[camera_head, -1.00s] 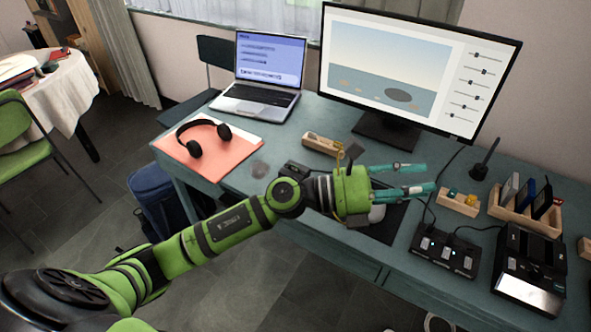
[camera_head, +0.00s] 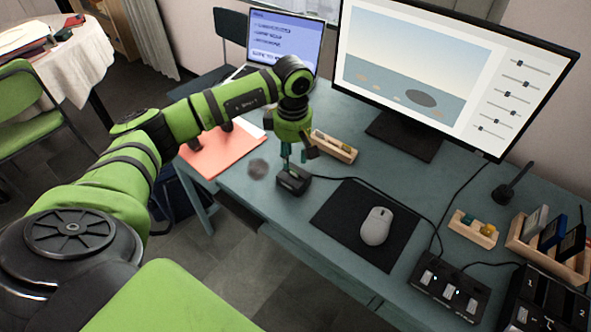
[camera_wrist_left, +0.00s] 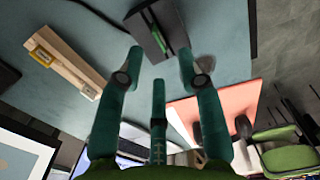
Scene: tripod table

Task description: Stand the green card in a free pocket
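The green card appears as a thin green strip (camera_wrist_left: 156,38) in the slot of a small black device (camera_wrist_left: 148,22) in the left wrist view. The black device (camera_head: 292,181) is on the desk in the head view, left of the mouse mat. My left gripper (camera_head: 293,160) points down just above it. In the left wrist view its fingers (camera_wrist_left: 158,62) are spread apart, with the card beyond and between their tips. A wooden card holder (camera_head: 540,262) at the right edge holds several upright cards; which pockets are free is hard to tell. My right gripper is not in view.
A narrow wooden tray (camera_head: 340,151) stands close behind the gripper. A mouse (camera_head: 377,226) on a black mat, a small wooden block (camera_head: 468,231) and a black box with cables (camera_head: 450,290) are further right. The monitor (camera_head: 425,85) rises behind.

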